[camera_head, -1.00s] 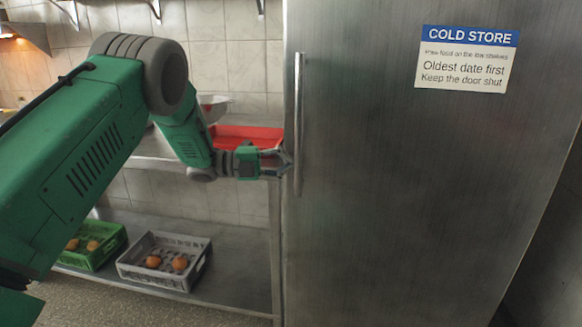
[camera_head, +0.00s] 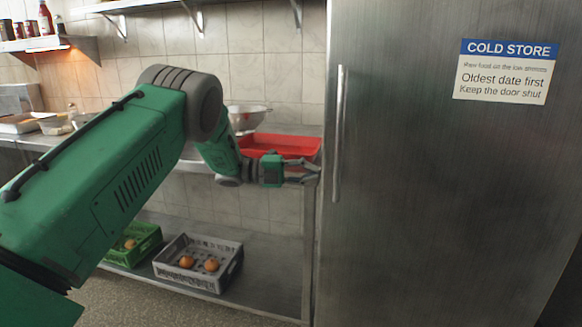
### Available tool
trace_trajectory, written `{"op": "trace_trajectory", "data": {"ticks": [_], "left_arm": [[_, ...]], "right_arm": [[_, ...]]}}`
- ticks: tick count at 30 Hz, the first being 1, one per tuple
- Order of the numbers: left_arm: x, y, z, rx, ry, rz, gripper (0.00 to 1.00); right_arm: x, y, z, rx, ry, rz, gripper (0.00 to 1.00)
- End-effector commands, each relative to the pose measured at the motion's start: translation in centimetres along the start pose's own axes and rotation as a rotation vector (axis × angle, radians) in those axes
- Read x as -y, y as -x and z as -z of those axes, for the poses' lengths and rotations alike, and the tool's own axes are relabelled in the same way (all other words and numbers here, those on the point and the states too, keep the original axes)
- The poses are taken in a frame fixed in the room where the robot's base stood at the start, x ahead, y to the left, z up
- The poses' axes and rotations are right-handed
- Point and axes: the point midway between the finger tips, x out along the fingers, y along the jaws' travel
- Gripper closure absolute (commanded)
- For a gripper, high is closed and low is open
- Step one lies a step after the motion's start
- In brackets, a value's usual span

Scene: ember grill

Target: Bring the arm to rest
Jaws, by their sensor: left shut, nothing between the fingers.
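My left arm comes in from the left, green with grey joints, bent at the elbow. My left gripper (camera_head: 312,171) is shut and empty. It points right, in front of the steel counter's end, a little left of the fridge door handle (camera_head: 339,134), and looks apart from it. The cold store door (camera_head: 440,200) appears shut, with a sign (camera_head: 506,71) on it. My right gripper is not in view.
A red tray (camera_head: 285,143) and a metal bowl (camera_head: 247,117) stand on the counter behind my arm. On the lower shelf (camera_head: 265,293) are a grey crate (camera_head: 197,280) and a green crate (camera_head: 146,246) with orange-brown round items. Bottles stand on a wall shelf (camera_head: 35,46).

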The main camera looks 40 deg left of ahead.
Motion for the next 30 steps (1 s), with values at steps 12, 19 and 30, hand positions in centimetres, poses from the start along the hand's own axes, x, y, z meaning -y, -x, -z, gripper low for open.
{"op": "trace_trajectory", "data": {"ticks": [12, 19, 30], "left_arm": [[0.2, 4.3, -3.9, 0.002, -0.004, -0.001, 1.0], [0.3, 4.6, -4.1, 0.001, -0.003, 0.0, 1.0], [-12.9, -1.1, -0.6, 0.395, 0.637, 0.06, 1.0]], "right_arm": [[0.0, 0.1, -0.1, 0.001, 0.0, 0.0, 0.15], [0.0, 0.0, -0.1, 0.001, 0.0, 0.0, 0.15], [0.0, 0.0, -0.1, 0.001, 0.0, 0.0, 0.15]]}}
